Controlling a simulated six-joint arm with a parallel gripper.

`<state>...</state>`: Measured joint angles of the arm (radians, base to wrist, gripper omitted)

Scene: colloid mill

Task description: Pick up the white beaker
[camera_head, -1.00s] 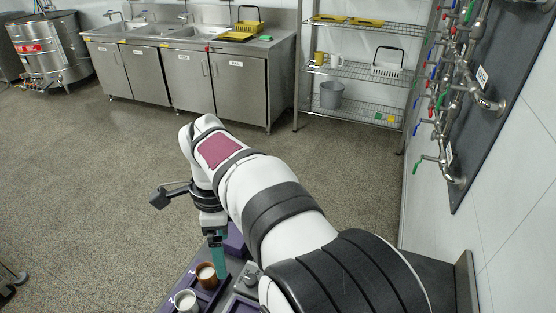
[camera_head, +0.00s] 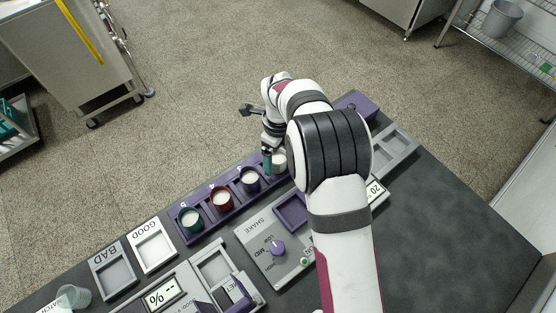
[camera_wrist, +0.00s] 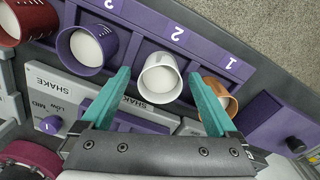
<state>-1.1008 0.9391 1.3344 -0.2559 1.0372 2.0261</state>
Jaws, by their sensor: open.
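The white beaker (camera_wrist: 160,78), with white contents, stands upright in a slot of the purple rack (camera_wrist: 140,18) near the label 2. In the wrist view my gripper (camera_wrist: 158,73) is open, its teal fingers on either side of the beaker. I see no clear contact, and cannot tell the height between them. In the head view the white beaker (camera_head: 280,160) is partly covered by my gripper (camera_head: 268,162). Beside it stand a purple beaker (camera_wrist: 90,46) and a copper-brown beaker (camera_wrist: 217,88), which is partly hidden by the right finger.
Red (camera_head: 221,199) and green (camera_head: 190,218) beakers stand further along the rack. A shaker (camera_head: 268,243) with a purple knob lies in front of the rack. GOOD (camera_head: 152,245) and BAD (camera_head: 113,275) trays are at left.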

